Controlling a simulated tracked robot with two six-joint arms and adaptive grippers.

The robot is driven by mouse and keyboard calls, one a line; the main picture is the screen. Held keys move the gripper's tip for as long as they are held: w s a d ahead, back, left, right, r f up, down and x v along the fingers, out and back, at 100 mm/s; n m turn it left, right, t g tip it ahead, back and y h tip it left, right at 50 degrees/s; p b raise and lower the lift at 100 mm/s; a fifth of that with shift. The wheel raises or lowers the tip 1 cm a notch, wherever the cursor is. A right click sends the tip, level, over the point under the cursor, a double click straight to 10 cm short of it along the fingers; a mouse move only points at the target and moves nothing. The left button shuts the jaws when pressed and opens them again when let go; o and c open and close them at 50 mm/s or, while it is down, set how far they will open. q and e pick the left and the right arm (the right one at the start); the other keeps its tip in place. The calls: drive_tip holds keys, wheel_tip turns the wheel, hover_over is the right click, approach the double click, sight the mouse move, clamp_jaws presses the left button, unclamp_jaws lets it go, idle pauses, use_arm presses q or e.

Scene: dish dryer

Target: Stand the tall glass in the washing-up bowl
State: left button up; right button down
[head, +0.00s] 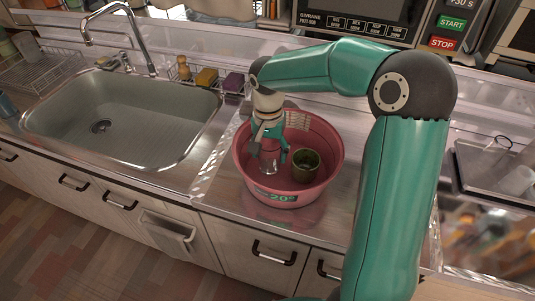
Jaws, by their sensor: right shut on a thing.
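The washing-up bowl (324,181) is round and pink and stands on the counter to the right of the sink. My right gripper (270,154) points down inside the bowl, in its left half. It is shut on the tall glass (269,160), which is clear and looks upright between the fingers. The glass is partly hidden by the fingers, and I cannot tell whether its base touches the bowl's floor. A dark green cup (306,165) stands in the bowl to the right of the glass. My left gripper is not in view.
A steel sink (130,115) with a tap (125,35) is at the left. A yellow sponge (206,78) and a purple sponge (233,82) lie behind it. A dark tray (490,165) is at the far right. My right arm covers the counter right of the bowl.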

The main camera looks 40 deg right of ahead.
drive_tip(key=shift+f, duration=0.2)
drive_tip(key=shift+f, duration=0.1)
drive_tip(key=shift+c, duration=0.9)
unclamp_jaws()
wheel_tip(320, 180, up, 12)
drive_tip(key=p, duration=0.1)
drive_tip(key=shift+w, duration=0.15)
drive_tip(key=shift+a, duration=0.1)
